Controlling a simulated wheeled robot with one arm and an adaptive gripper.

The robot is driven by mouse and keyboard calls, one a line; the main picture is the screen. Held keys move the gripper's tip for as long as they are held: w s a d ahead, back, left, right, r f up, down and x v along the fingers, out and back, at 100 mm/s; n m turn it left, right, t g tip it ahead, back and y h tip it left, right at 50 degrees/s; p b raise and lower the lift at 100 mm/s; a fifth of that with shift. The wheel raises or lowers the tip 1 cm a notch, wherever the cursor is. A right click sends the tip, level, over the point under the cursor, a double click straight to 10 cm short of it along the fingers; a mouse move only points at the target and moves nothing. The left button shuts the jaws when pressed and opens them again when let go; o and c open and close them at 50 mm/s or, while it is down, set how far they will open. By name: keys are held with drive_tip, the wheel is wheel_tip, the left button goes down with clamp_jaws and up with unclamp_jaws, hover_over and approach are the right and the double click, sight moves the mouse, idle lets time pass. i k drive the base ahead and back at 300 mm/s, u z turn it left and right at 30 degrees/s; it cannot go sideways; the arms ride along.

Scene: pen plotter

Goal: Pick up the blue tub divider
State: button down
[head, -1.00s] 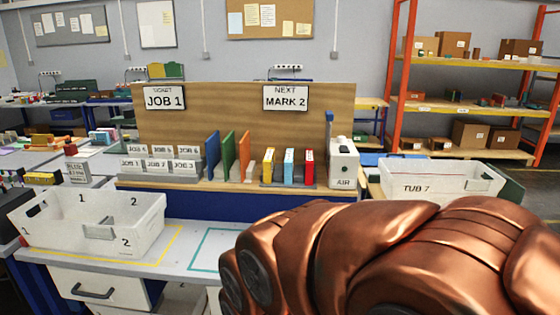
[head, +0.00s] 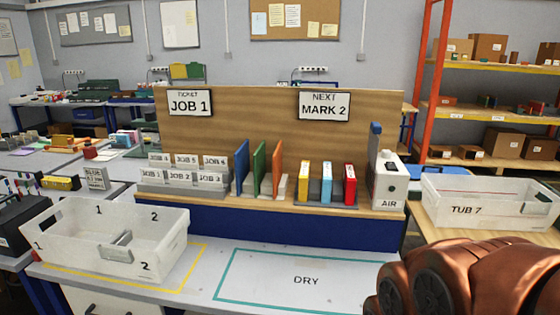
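The blue divider (head: 242,166) stands upright at the left end of a row of three on the wooden shelf of the bench, beside a green divider (head: 259,169) and an orange divider (head: 277,168). It leans slightly and looks free of any contact with my arm. My copper-coloured arm shows at the lower right, well apart from the dividers. My gripper itself is not in view.
A white tub (head: 75,262) sits at the left front by a yellow outline. The DRY area (head: 306,281) is bare. Yellow, light blue and red upright items stand right of the dividers, then the AIR unit (head: 389,180). TUB 7 (head: 490,205) is at right.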

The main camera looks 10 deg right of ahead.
sight(242, 156)
drive_tip(key=z, duration=0.05)
drive_tip(key=i, duration=0.95)
drive_tip(key=u, duration=1.95)
drive_tip(key=k, duration=0.4)
drive_tip(key=u, duration=0.5)
